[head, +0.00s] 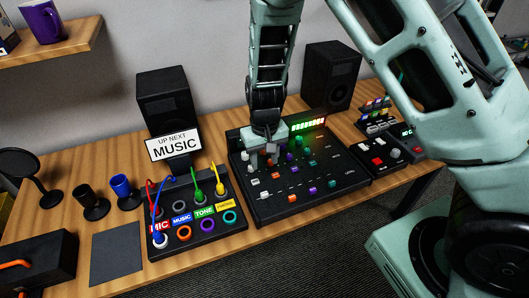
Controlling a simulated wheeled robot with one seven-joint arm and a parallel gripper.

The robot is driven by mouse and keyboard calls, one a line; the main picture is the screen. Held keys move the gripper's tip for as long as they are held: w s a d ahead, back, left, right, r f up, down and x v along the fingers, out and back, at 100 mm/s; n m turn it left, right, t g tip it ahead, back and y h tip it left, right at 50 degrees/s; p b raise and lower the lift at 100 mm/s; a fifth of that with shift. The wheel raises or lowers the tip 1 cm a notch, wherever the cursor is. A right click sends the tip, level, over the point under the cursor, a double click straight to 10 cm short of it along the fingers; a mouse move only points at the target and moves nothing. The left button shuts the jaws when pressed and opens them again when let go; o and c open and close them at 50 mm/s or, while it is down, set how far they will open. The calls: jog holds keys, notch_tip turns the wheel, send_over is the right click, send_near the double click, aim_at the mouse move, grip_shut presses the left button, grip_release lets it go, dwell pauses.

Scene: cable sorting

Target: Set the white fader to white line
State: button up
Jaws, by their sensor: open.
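The black mixer (330,178) lies on the wooden table with rows of coloured knobs and several fader caps along its front. A small white cap (255,182) near the mixer's left front looks like the white fader. My gripper (263,160) points down over the left part of the mixer, just behind this cap, and is open. I cannot tell whether its fingers touch anything. It hides some of the controls below it. A white line beside the fader is too small to make out.
A cable board (208,238) with coloured plugs and sockets stands left of the mixer. A black device (399,160) with buttons is close on the right. Speakers (166,95) and a "MUSIC" sign (173,147) stand behind. Some bare table (285,228) shows in front.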

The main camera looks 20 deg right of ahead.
jog(key=shift+r, duration=1.35)
jog(key=s+a+r+n+y, duration=0.2)
jog(key=s+a+r+n, duration=0.1)
jog(key=s+a+r, duration=0.55)
jog(key=s+d+r+n, duration=0.1)
jog(key=s+r+n, duration=0.1)
jog(key=s, duration=0.6)
jog(key=s+d+r+n+h, duration=0.1)
jog(key=s+r+n, duration=0.1)
jog(key=s+r, duration=0.3)
jog(key=s, duration=0.3)
jog(key=shift+s+d+n, duration=0.15)
jog(key=shift+s+n, duration=0.1)
jog(key=shift+n, duration=0.15)
